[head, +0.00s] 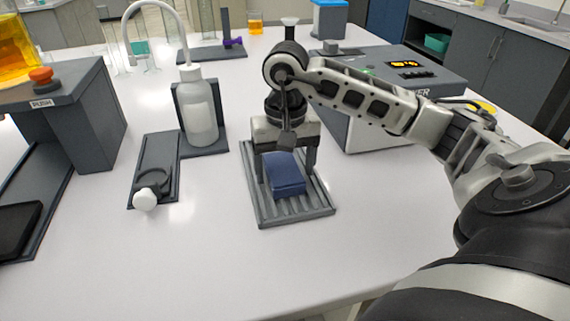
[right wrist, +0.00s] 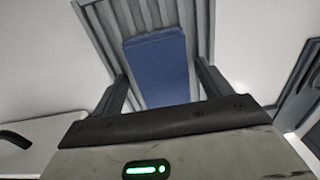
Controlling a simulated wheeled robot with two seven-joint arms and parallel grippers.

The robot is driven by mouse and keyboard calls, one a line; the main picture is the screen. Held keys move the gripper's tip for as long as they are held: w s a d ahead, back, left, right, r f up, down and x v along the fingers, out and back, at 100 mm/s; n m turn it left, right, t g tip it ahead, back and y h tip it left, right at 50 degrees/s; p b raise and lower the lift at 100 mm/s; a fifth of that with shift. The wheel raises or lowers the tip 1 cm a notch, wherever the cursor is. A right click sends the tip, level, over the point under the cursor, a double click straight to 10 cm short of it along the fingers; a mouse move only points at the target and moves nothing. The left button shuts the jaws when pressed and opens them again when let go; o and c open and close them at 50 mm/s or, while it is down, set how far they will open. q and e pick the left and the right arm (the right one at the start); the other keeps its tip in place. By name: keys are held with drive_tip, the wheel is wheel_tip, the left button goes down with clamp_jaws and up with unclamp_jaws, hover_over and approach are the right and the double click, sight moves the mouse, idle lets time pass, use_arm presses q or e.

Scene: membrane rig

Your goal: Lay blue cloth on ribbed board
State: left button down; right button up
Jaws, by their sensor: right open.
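The folded blue cloth (head: 285,176) lies on the grey ribbed board (head: 298,212), towards its far half in the head view. In the right wrist view the cloth (right wrist: 157,65) lies across the ribs of the board (right wrist: 203,22). My right gripper (head: 288,172) is open above the board, with one finger on each side of the cloth. In the right wrist view a gap shows between the cloth and the fingers (right wrist: 160,92). The cloth's far end is hidden behind the gripper in the head view. My left gripper is not in view.
A white wash bottle (head: 200,115) in a dark holder and a small dark stand with a white knob (head: 145,199) are left of the board. A grey instrument box (head: 385,100) stands behind right. The table front is clear.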

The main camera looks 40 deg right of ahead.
sight(286, 168)
wheel_tip(286, 168, up, 12)
drive_tip(key=p, duration=0.2)
drive_tip(key=shift+r+p, duration=0.15)
drive_tip(key=shift+p, duration=0.2)
idle(0.4)
